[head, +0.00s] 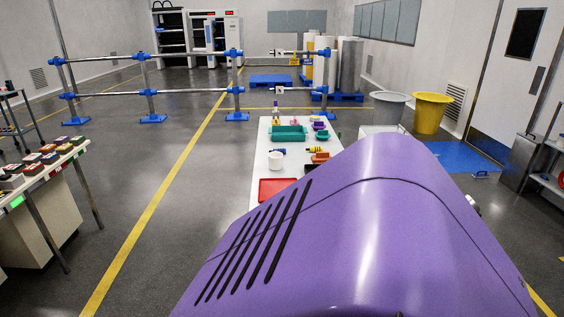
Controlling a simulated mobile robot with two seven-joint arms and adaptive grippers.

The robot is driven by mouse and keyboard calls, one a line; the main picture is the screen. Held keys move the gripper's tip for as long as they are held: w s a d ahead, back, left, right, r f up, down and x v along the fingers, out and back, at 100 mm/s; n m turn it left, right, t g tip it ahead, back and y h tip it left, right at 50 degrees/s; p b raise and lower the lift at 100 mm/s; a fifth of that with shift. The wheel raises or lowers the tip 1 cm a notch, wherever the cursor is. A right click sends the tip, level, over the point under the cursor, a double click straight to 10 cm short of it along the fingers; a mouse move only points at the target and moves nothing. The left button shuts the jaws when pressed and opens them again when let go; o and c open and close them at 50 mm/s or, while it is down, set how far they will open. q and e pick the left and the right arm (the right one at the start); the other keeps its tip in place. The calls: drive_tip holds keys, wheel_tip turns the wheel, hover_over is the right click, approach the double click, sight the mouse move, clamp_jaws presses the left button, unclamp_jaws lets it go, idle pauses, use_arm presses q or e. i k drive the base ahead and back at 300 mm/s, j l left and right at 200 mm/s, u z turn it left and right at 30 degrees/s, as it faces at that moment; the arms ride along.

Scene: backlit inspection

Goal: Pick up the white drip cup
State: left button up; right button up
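A small white cup (276,160), which looks like the drip cup, stands upright on the long white table (260,148) in the head view. It is near the table's left edge, between a teal tray and a red tray. Neither of my grippers shows in this view, and nothing is touching the cup. The near part of the table is hidden behind my own purple body.
A teal tray (289,133) lies behind the cup and a red tray (274,189) in front. Several small coloured items lie to its right. A blue-footed rail barrier (190,91) stands beyond. Another table (62,160) is at left. Open floor (190,200) lies between.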

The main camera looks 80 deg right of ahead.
sight(275, 159)
drive_tip(key=z, duration=2.55)
drive_tip(key=k+z, duration=0.2)
drive_tip(key=i+j, duration=0.05)
drive_tip(key=i, duration=0.05)
